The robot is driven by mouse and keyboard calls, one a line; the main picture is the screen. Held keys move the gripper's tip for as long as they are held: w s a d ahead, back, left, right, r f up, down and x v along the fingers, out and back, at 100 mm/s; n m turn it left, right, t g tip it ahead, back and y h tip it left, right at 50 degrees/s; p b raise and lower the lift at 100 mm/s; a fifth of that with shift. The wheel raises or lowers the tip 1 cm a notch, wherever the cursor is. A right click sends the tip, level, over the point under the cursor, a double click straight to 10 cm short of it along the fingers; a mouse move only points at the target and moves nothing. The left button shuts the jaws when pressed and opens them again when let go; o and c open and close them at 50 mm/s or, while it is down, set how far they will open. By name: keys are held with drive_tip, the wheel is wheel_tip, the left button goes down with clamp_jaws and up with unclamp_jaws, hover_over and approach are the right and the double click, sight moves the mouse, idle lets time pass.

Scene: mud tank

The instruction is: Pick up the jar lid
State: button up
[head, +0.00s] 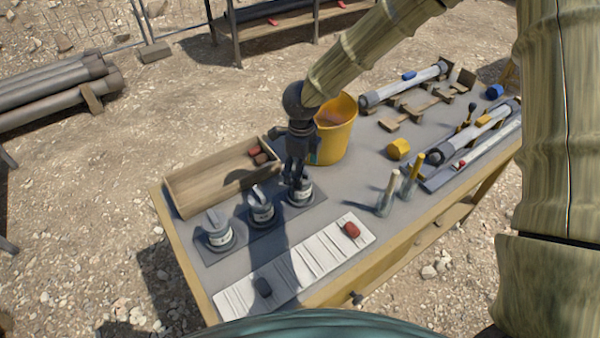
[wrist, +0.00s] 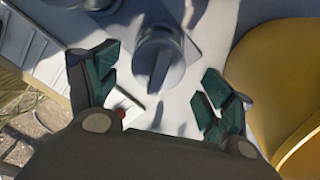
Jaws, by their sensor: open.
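The fingers are open and empty. I cannot tell whether they touch the lid.
A yellow bucket (head: 336,133) stands close at the right of my gripper, also large in the wrist view (wrist: 285,85). A wooden tray (head: 205,190) lies behind the jars. A white marked board (head: 300,262) lies in front. Two upright-handled tools (head: 412,180) stand to the right.

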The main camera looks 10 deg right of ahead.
drive_tip(key=shift+s+f, duration=0.25)
drive_tip(key=shift+s, duration=0.05)
drive_tip(key=shift+f, duration=0.25)
drive_tip(key=shift+w+f, duration=0.3)
drive_tip(key=shift+f, duration=0.05)
drive_tip(key=shift+s+r, duration=0.2)
drive_tip(key=c, duration=1)
